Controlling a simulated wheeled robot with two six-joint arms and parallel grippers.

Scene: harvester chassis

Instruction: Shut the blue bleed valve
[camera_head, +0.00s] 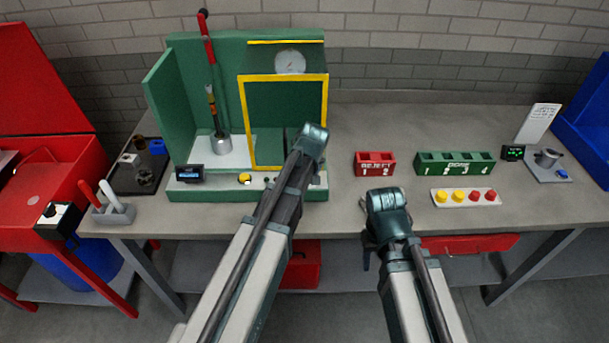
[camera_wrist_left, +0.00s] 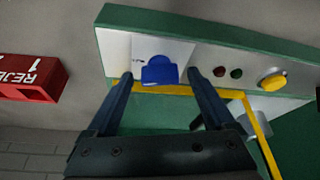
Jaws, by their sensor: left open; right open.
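The blue bleed valve (camera_wrist_left: 160,69) shows in the left wrist view on a white plate on the front ledge of the green test stand (camera_head: 205,193). My left gripper (camera_wrist_left: 160,76) is open, with one finger on each side of the blue valve in that view; I cannot tell whether they touch it. In the head view my left arm hides the valve and most of that gripper. My right gripper (camera_head: 369,250) is partly visible at the bench's front edge, below the red reject rack, away from the stand.
A yellow button (camera_wrist_left: 272,80) and two small lamps sit beside the valve. A yellow-framed guard (camera_head: 249,125) stands behind the ledge. The red reject rack (camera_head: 375,157), green rack (camera_head: 455,156) and button strip (camera_head: 466,198) occupy the bench's right side.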

